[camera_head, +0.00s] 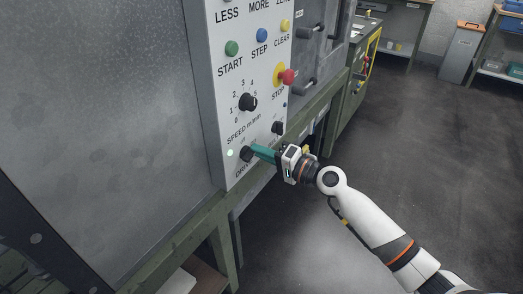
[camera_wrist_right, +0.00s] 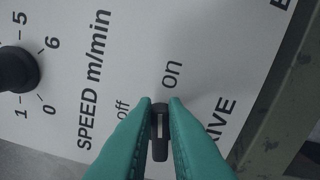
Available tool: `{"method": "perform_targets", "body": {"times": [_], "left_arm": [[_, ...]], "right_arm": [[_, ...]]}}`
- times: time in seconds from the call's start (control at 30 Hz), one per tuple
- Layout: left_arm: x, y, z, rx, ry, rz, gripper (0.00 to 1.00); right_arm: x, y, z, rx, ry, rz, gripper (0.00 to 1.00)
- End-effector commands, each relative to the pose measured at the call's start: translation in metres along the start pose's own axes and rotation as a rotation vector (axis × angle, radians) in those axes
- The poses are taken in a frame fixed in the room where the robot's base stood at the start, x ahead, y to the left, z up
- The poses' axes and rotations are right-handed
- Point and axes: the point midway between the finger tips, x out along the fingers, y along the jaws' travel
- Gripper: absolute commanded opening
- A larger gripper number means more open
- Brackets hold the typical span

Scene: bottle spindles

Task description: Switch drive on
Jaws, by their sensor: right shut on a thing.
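The drive switch (camera_head: 246,156) is a small black knob low on the light grey control panel. It also shows in the right wrist view (camera_wrist_right: 159,151), with a pale line on its grip. My right gripper (camera_head: 257,150) has teal fingers, one on each side of the knob; in the wrist view the fingers (camera_wrist_right: 160,106) are shut on it. The knob's long grip points up in the wrist view, nearer the "on" label (camera_wrist_right: 172,74) than the "off" label (camera_wrist_right: 123,109). A small pale green lamp (camera_head: 230,153) beside the knob looks lit. My left gripper is not in view.
The speed knob (camera_head: 248,102) and another black knob (camera_head: 278,128) are close above my gripper. Higher up are the green start (camera_head: 232,48), blue step (camera_head: 262,35) and red stop (camera_head: 288,77) buttons. A green frame beam (camera_head: 200,220) runs below; open floor lies right.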

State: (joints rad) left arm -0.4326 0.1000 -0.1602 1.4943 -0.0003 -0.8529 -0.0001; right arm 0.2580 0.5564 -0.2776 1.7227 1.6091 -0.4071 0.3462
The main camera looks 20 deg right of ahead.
Motion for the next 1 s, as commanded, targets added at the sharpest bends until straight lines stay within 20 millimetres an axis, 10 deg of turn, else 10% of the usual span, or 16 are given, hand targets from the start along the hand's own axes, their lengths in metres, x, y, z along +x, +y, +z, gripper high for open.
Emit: {"method": "perform_targets", "body": {"times": [1.0], "left_arm": [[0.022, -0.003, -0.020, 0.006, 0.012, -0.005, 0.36]], "right_arm": [[0.000, -0.006, 0.000, 0.287, -0.002, -0.001, 0.00]]}}
